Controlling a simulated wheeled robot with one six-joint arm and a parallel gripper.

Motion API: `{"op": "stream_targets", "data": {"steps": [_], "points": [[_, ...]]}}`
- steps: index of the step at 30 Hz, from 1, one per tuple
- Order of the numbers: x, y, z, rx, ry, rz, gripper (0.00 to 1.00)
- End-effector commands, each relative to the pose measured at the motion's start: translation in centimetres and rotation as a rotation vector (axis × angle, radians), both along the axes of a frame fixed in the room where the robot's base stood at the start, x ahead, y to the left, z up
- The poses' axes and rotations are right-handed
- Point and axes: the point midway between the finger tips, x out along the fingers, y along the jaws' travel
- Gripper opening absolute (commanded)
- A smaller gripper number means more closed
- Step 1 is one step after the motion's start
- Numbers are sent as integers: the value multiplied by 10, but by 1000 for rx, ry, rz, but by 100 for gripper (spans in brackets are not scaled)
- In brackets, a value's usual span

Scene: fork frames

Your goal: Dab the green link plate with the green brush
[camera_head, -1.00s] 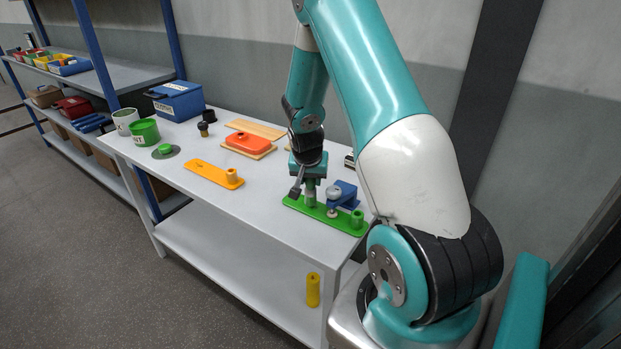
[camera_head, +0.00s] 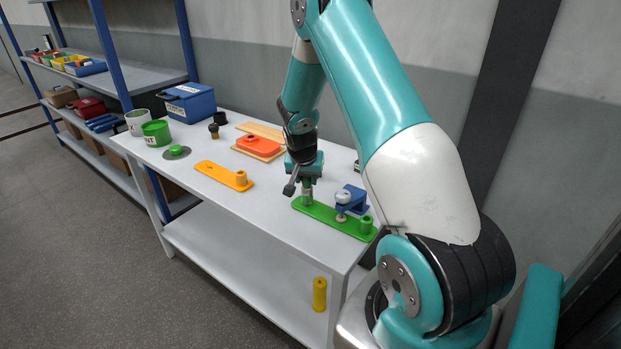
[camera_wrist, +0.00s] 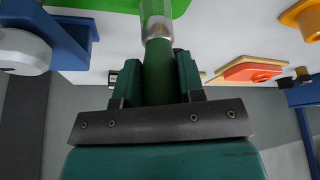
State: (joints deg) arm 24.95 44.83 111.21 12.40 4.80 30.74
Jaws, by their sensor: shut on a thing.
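My gripper (camera_head: 306,183) is above the plate's left end. It is shut on the green brush (camera_head: 307,196), which points down. In the wrist view the brush's dark green handle (camera_wrist: 158,75) sits between my fingers, and its pale tip meets the green plate (camera_wrist: 105,5) in the picture. I cannot tell if it touches.
An orange link plate (camera_head: 220,175) lies left of my gripper. Behind are an orange block (camera_head: 258,146) on a wooden board, a green paint pot (camera_head: 156,133) and a blue box (camera_head: 187,102). Table between the plates is clear.

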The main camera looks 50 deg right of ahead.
Motion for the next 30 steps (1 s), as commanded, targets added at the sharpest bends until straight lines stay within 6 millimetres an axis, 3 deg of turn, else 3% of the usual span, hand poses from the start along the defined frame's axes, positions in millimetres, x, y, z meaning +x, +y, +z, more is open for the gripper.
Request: {"op": "stream_targets", "data": {"steps": [30], "points": [[0, 0, -11, -1, -1, 0, 12]]}}
